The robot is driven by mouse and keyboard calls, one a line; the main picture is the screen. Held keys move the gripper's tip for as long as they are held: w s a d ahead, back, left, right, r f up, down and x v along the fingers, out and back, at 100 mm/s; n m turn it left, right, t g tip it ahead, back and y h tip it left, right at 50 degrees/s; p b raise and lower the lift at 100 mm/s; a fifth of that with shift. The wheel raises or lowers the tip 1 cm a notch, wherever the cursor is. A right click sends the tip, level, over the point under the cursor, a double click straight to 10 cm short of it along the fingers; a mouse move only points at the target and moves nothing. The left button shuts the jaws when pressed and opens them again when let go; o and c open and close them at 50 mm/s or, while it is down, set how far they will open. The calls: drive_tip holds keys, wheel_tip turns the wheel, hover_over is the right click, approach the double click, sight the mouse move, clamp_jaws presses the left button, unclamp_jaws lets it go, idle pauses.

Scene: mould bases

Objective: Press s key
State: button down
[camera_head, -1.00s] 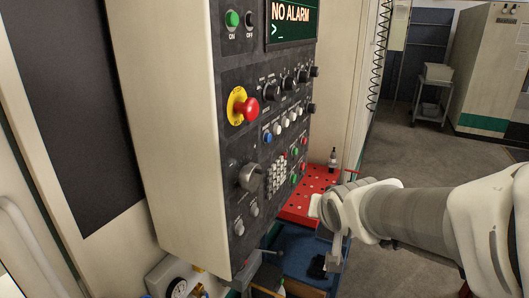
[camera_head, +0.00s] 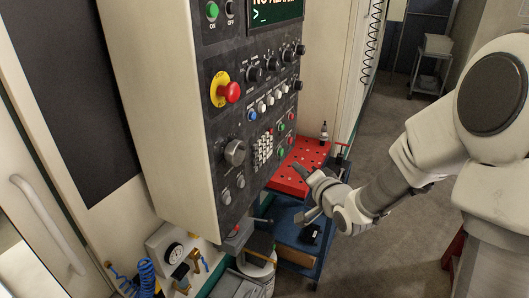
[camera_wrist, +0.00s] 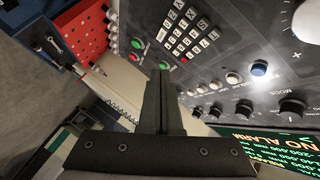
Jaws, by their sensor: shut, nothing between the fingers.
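The control panel's keypad (camera_head: 263,148) is a block of small pale keys on the dark panel face. It also shows in the wrist view (camera_wrist: 187,28), turned on its side and near the top. The key letters are too small to read, so I cannot tell which is the s key. My gripper (camera_head: 301,172) is right of the keypad and a little lower, apart from the panel. In the wrist view my gripper's fingers (camera_wrist: 160,75) are shut together and empty, with their tips near the green buttons just below the keypad in the picture.
A red button on a yellow plate (camera_head: 229,91), a grey dial (camera_head: 235,152) and several knobs stick out of the panel. A red perforated tray (camera_head: 290,182) with a small bottle (camera_head: 323,131) sits behind my gripper. Open floor lies to the right.

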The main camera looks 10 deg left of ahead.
sight(255, 154)
drive_tip(key=shift+a, duration=0.1)
drive_tip(key=w+a+b, duration=0.2)
drive_tip(key=w+a, duration=0.1)
drive_tip(key=a, duration=0.5)
idle(0.4)
drive_tip(key=shift+a, duration=0.1)
drive_tip(key=shift+a, duration=0.1)
idle(1.8)
drive_tip(key=shift+w+a+b, duration=0.2)
drive_tip(key=shift+a+b, duration=0.05)
drive_tip(key=shift+b, duration=0.1)
drive_tip(key=shift+w+a+b, duration=0.1)
drive_tip(key=shift+a+b, duration=0.2)
drive_tip(key=shift+a, duration=0.1)
idle(0.5)
idle(0.4)
drive_tip(key=shift+s+d, duration=0.3)
drive_tip(key=shift+d, duration=0.45)
